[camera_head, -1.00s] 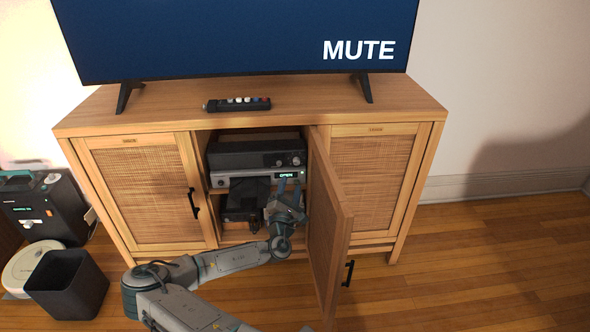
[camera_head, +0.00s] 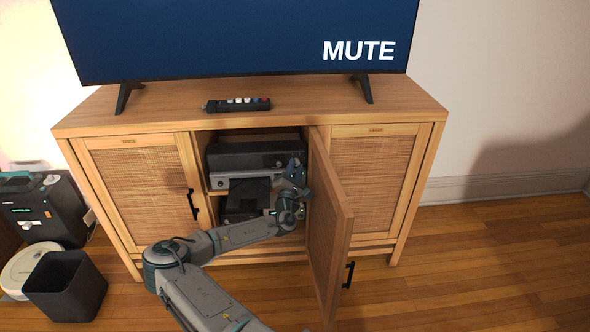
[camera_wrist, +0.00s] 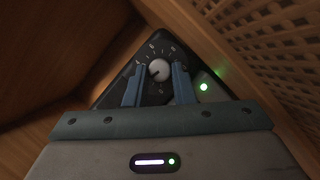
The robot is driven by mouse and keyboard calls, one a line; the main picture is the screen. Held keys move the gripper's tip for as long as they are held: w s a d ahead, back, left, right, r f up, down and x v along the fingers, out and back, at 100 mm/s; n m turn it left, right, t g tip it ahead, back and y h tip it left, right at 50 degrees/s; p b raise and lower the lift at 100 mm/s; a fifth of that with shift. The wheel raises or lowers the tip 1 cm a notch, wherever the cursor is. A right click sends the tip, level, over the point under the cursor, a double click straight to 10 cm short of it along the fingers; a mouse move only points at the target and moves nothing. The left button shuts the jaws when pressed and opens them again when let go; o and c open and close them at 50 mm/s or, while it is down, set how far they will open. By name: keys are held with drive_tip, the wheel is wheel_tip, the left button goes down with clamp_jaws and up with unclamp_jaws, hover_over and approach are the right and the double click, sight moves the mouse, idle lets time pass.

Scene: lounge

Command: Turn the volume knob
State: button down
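The volume knob (camera_wrist: 158,70) is a small round light-grey knob with a dark pointer mark. It sits on the black front of the amplifier (camera_head: 240,156), ringed by pale scale marks. My gripper (camera_wrist: 157,74) is open, with one blue-grey finger on each side of the knob in the wrist view. Gaps show beside the knob, and I cannot tell whether the fingertips reach its depth. In the head view my gripper (camera_head: 295,170) covers the amplifier's right front, hiding the knob. The television (camera_head: 240,35) shows "MUTE".
The open cabinet door (camera_head: 332,225) stands close to the right of my gripper. A silver player (camera_head: 232,184) and a black box (camera_head: 242,207) sit below the amplifier. A remote (camera_head: 237,105) lies on the cabinet top. A dark bin (camera_head: 65,287) stands on the floor at left.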

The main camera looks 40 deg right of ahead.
drive_tip(key=shift+m, duration=0.4)
drive_tip(key=m+g, duration=0.1)
drive_tip(key=m, duration=0.1)
drive_tip(key=m+g, duration=0.1)
drive_tip(key=m, duration=0.2)
drive_tip(key=r+m+g+y, duration=0.1)
drive_tip(key=m, duration=0.2)
drive_tip(key=shift+w+a+p, duration=0.1)
drive_tip(key=shift+p, duration=0.2)
drive_tip(key=m+y, duration=0.1)
drive_tip(key=m, duration=0.1)
drive_tip(key=m+g+p, duration=0.1)
drive_tip(key=m, duration=0.1)
drive_tip(key=shift+r+y, duration=0.15)
drive_tip(key=shift+y, duration=0.25)
drive_tip(key=m+y, duration=0.1)
drive_tip(key=m, duration=0.2)
drive_tip(key=shift+y+p, duration=0.3)
drive_tip(key=shift+p, duration=0.1)
drive_tip(key=shift+m, duration=0.4)
drive_tip(key=c, duration=1.2)
unclamp_jaws()
